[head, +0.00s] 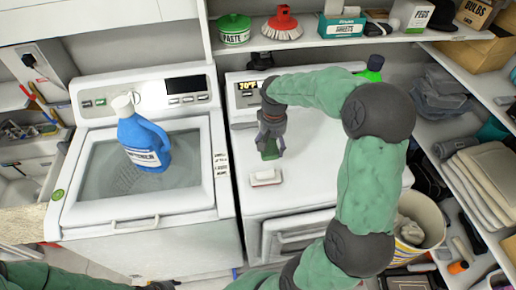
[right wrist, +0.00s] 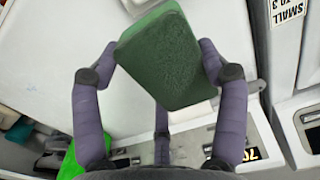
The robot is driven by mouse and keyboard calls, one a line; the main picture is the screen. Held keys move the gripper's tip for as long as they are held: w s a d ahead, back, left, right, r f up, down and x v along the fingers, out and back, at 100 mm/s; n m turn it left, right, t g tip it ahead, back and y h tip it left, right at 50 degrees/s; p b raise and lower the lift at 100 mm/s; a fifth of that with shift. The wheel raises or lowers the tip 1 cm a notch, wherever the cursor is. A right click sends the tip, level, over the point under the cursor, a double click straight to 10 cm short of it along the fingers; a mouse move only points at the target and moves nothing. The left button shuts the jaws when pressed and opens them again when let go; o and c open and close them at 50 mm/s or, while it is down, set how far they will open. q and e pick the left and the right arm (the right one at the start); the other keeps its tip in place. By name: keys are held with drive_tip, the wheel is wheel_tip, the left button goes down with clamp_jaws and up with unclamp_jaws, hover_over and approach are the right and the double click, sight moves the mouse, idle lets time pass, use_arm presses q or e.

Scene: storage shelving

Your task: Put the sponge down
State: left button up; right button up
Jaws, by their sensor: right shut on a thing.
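The green sponge (head: 270,152) is held over the top of the white machine on the right (head: 325,165). My right gripper (head: 269,148) is shut on it. In the right wrist view the sponge (right wrist: 165,58) sits tilted between the fingers of the right gripper (right wrist: 158,64), one finger on each side. Whether its underside touches the machine top cannot be told. My left arm enters at the bottom left of the head view, and a dark part at its end (head: 162,285) is cut off by the frame, so its jaws are unclear.
A small white and reddish block (head: 265,178) lies on the machine top just in front of the sponge. A blue detergent jug (head: 143,140) stands on the left washer (head: 62,212). The machine top has bare room around the gripper.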

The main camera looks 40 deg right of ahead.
drive_tip(key=w+f, duration=0.4)
drive_tip(key=w, duration=0.1)
drive_tip(key=w+d+f, duration=0.1)
drive_tip(key=w+f, duration=0.1)
drive_tip(key=shift+w+f+b, duration=0.15)
drive_tip(key=shift+f+b, duration=0.15)
drive_tip(key=shift+b, duration=0.1)
drive_tip(key=shift+w+f, duration=0.3)
drive_tip(key=shift+f, duration=0.15)
drive_tip(key=shift+f+b, duration=0.3)
drive_tip(key=shift+f, duration=1.1)
drive_tip(key=shift+f, duration=0.15)
drive_tip(key=o, duration=1.3)
drive_tip(key=shift+d, duration=0.1)
